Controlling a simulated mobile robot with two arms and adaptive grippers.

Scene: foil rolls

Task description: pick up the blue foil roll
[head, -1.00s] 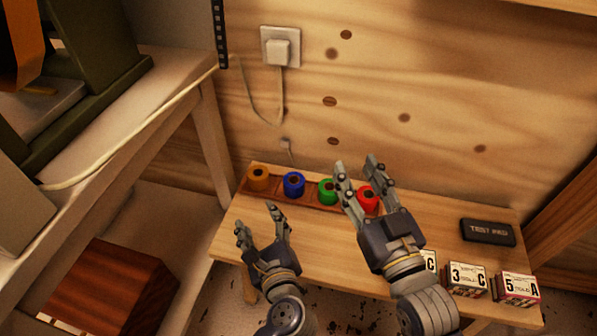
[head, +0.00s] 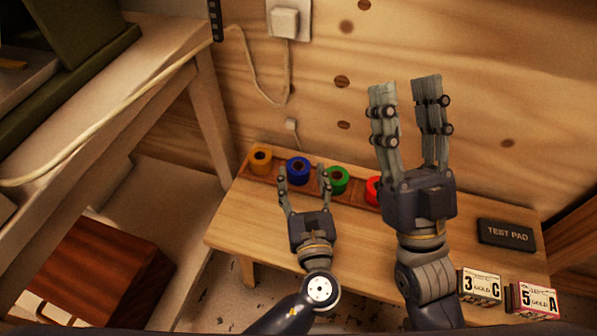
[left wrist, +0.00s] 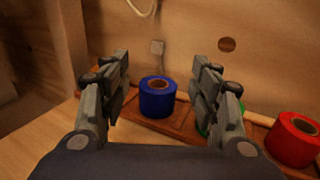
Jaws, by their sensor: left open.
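The blue foil roll (head: 298,171) stands upright in a wooden tray (head: 355,199) on the bench. It also shows in the left wrist view (left wrist: 157,98), between and beyond the fingers of my left gripper. My left gripper (head: 303,180) is open and empty, just in front of the blue roll and apart from it. My left gripper also shows in the left wrist view (left wrist: 163,85). My right gripper (head: 404,90) is open and empty, raised above the bench to the right. It hides part of the red roll (head: 373,189).
The orange roll (head: 260,160) stands left of the blue one and the green roll (head: 337,179) right of it. A black test pad (head: 506,235) and white boxes (head: 481,286) lie at the right of the bench. A wall socket (head: 285,22) is above.

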